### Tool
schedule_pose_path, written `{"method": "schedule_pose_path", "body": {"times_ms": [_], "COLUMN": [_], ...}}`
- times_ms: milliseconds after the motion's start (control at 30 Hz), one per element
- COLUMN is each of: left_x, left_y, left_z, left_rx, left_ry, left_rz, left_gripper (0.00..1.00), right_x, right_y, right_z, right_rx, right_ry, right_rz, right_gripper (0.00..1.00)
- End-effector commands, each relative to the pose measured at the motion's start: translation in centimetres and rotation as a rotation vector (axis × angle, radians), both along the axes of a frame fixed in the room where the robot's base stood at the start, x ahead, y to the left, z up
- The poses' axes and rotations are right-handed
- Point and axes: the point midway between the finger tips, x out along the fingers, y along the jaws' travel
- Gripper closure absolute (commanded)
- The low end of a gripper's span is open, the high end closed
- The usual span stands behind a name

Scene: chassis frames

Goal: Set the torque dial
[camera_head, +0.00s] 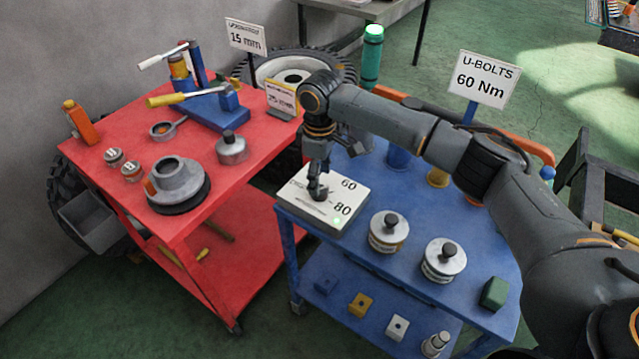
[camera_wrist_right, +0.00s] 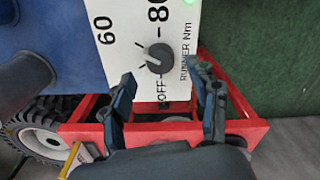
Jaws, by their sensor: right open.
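The torque dial's white box (camera_head: 335,214) sits on the near left corner of the blue cart, with 60 and 80 printed on it and a small green light lit. In the right wrist view the grey dial knob (camera_wrist_right: 159,57) stands on the white face, with 60, 80, OFF and "RUNNER Nm" around it. The way its pointer faces is hard to tell. My right gripper (camera_head: 318,192) is over the box and hides the knob in the head view. In the wrist view my right gripper (camera_wrist_right: 163,84) is open, its fingers apart, the knob just beyond the tips. My left gripper is out of view.
A sign (camera_head: 483,80) reads "U-BOLTS 60 Nm". Two round metal weights (camera_head: 389,232) (camera_head: 443,261) and a green block (camera_head: 494,293) stand on the blue cart (camera_head: 425,202). A red cart (camera_head: 120,185) with tools and metal parts stands to the left.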

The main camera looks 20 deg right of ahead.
Motion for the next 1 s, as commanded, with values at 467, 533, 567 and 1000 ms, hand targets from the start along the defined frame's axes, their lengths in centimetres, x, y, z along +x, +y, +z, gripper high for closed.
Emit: {"method": "schedule_pose_path", "body": {"times_ms": [467, 533, 567, 1000], "left_x": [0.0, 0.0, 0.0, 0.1], "left_y": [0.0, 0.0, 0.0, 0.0], "left_z": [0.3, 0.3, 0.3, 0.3], "left_rx": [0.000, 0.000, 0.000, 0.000], "left_ry": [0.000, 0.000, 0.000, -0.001], "left_rz": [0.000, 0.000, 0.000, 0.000], "left_gripper": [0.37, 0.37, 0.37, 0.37], "right_x": [0.0, 0.0, 0.0, 0.0], "right_y": [0.0, 0.0, 0.0, 0.0], "right_z": [-3.8, -3.8, -3.8, -3.7], "right_rx": [0.000, 0.000, 0.000, 0.000], "right_ry": [0.000, 0.000, 0.000, 0.000], "right_rz": [0.001, 0.001, 0.001, 0.003], "right_gripper": [0.40, 0.40, 0.40, 0.95]}}
